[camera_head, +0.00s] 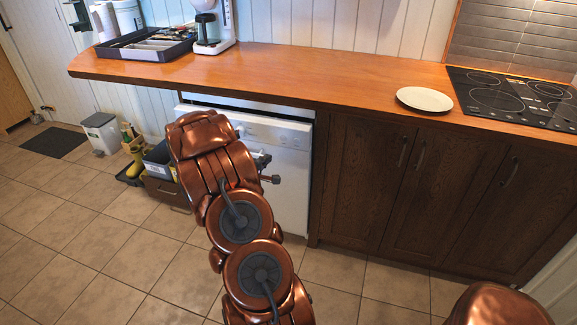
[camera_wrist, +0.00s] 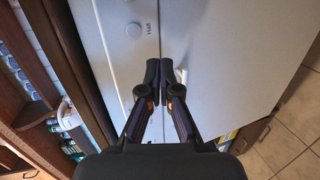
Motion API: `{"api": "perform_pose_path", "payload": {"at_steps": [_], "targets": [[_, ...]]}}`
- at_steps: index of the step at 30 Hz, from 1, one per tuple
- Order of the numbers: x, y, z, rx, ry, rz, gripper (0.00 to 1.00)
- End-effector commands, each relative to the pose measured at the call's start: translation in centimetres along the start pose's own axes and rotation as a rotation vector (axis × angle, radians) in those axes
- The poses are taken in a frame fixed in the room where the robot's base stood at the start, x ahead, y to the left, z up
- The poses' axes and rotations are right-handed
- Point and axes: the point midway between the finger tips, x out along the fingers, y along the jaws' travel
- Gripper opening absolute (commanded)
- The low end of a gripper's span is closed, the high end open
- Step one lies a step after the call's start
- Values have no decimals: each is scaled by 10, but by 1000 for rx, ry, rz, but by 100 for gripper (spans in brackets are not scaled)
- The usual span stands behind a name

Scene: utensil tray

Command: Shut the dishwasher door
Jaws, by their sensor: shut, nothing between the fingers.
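The white dishwasher door (camera_head: 291,190) stands upright under the counter, left of the dark cabinets. I cannot tell whether it sits fully flush. In the wrist view the pale door front (camera_wrist: 225,50) fills the right side, with a seam between it and the control panel (camera_wrist: 127,35) with its round knobs. My gripper (camera_wrist: 163,80) is shut and empty, its fingertips close to the door front near the seam. I cannot tell whether they touch it. In the head view my copper arm hides the door's left part and most of the gripper.
The wooden counter (camera_head: 330,73) runs above the dishwasher, bearing a utensil tray (camera_head: 168,53), a coffee machine (camera_head: 222,25), a white plate (camera_head: 424,99) and a black hob (camera_head: 497,96). Boots and boxes stand on the floor at left. Tiled floor (camera_head: 130,240) in front is clear.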

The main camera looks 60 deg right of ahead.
Motion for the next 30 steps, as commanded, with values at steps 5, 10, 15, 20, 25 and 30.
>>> {"api": "perform_pose_path", "payload": {"at_steps": [5,10,15,20,25,30], "targets": [[1,-26,14,2,11,94,0],[-2,-39,27,3,30,182,0],[-6,-46,39,9,56,270,0],[-10,-49,46,10,77,324,0],[-12,-46,49,12,88,351,0],[-5,-42,49,14,87,352,0]]}}
